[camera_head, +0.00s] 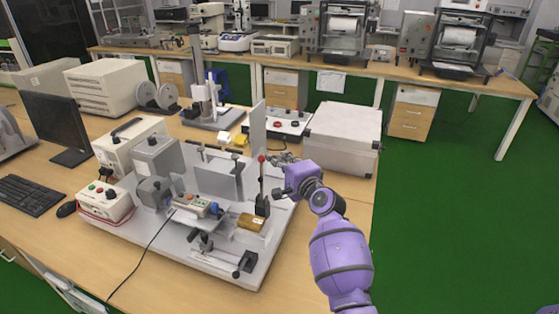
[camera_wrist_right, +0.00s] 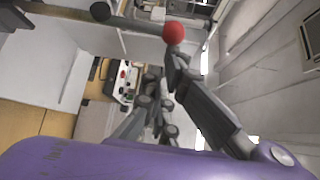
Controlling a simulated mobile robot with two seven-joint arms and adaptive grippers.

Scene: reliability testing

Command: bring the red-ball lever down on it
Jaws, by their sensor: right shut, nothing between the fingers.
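The red-ball lever (camera_head: 262,182) stands upright on the test rig, its red ball at the top. A small tan block (camera_head: 251,221) lies on the rig's base plate (camera_head: 226,268), just in front of the lever's foot. A device with coloured buttons (camera_head: 195,206) sits on the rig to the left. My right gripper (camera_head: 275,160) is shut and empty, right beside the red ball. In the right wrist view the red ball (camera_wrist_right: 173,32) appears at the fingertips of the gripper (camera_wrist_right: 166,72); I cannot tell whether they touch. My left gripper is not in view.
A pale grey case (camera_head: 343,135) stands on the table behind my right arm. A control box with red buttons (camera_head: 279,123) is behind the rig. A monitor (camera_head: 58,122) and keyboard (camera_head: 29,195) are at the left. Green floor (camera_head: 460,220) is open to the right.

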